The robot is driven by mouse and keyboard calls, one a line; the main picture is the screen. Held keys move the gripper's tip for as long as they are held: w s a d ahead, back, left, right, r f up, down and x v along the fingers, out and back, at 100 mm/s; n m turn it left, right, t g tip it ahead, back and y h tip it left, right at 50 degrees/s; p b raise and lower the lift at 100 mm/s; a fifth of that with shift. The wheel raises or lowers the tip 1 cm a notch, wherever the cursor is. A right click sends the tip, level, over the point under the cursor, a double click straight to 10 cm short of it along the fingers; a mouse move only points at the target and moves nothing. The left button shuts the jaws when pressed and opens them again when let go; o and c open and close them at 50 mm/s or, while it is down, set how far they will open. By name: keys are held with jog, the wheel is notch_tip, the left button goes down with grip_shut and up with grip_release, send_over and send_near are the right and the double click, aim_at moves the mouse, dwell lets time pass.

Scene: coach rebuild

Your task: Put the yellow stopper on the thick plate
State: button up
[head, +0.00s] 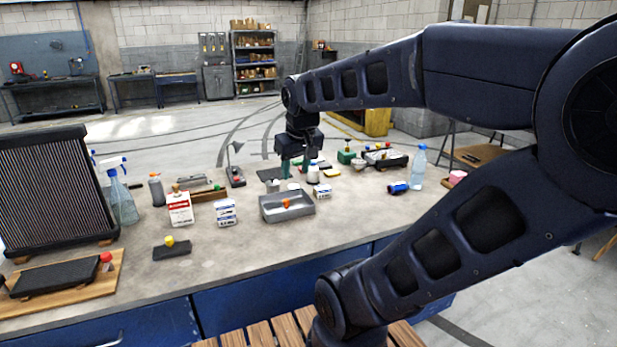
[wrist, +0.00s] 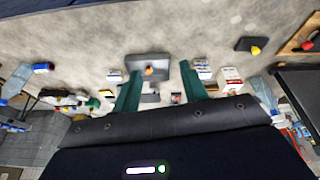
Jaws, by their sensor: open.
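The yellow stopper (head: 169,241) stands at the far edge of a small dark plate (head: 172,251) on the left front of the bench. In the wrist view the yellow stopper (wrist: 256,50) is at the upper right, by the same dark plate (wrist: 245,44); whether it rests on the plate or just behind it, I cannot tell. A larger dark slab (head: 55,279) lies on a wooden board at the far left; I cannot tell which one is the thick plate. My gripper (head: 297,172) is open, with green fingers, over the back middle of the bench. It is empty in the wrist view (wrist: 159,80).
A grey tray (head: 270,212) holds an orange-red piece (head: 286,203). A red-capped piece (head: 106,260) stands on the wooden board (head: 105,282). White boxes (head: 225,212), a spray bottle (head: 122,203) and a tall ribbed panel (head: 58,190) crowd the left. The front middle is clear.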

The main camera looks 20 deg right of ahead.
jog(key=shift+m+t, duration=0.4)
jog(key=shift+m, duration=0.5)
jog(key=shift+s+d+f, duration=0.25)
jog(key=shift+s+d, duration=0.05)
jog(key=shift+s, duration=0.35)
jog(key=shift+s+d+f, duration=0.2)
jog(key=shift+s+d, duration=0.15)
jog(key=shift+s, duration=0.25)
jog(key=shift+s+d+f, duration=0.25)
jog(key=shift+s+d, duration=0.05)
jog(key=shift+s, duration=0.35)
